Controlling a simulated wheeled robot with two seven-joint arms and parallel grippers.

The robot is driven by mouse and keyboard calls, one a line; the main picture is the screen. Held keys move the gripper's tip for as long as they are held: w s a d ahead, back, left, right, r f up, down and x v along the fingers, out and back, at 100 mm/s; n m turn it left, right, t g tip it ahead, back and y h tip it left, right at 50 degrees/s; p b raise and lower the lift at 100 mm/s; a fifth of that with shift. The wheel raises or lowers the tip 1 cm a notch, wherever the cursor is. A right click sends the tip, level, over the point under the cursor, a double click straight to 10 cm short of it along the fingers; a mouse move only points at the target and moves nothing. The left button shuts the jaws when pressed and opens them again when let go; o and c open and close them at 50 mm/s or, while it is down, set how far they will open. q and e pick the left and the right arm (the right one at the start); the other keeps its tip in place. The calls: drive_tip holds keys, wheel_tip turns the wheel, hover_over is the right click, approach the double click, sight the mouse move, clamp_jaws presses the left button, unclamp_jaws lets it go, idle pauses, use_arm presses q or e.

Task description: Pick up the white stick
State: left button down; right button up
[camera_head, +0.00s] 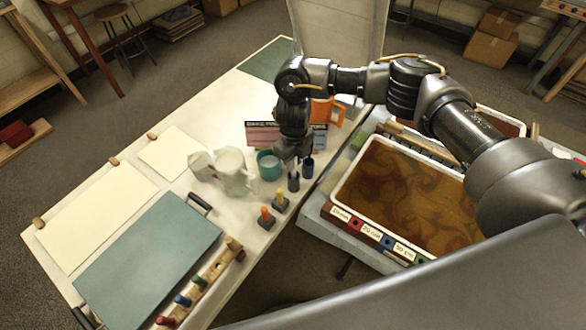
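A row of small dark holders stands on the white table (245,95). One holds an orange-topped stick (265,212) and one a yellow-topped stick (279,198). Two more dark blue holders, a nearer one (293,184) and a farther one (308,168), stand just under my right gripper (294,160). The gripper points down over these holders. A small pale piece shows between it and the nearer holder, possibly the white stick. The gripper hides most of it, and I cannot tell whether its fingers are open or shut. My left gripper is out of view.
A teal cup (268,165) and pale jugs (232,172) stand left of the gripper. An orange stand (332,112) and a sign (262,135) stand behind. A wooden rack (215,268) holds coloured pegs.

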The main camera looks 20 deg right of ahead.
clamp_jaws()
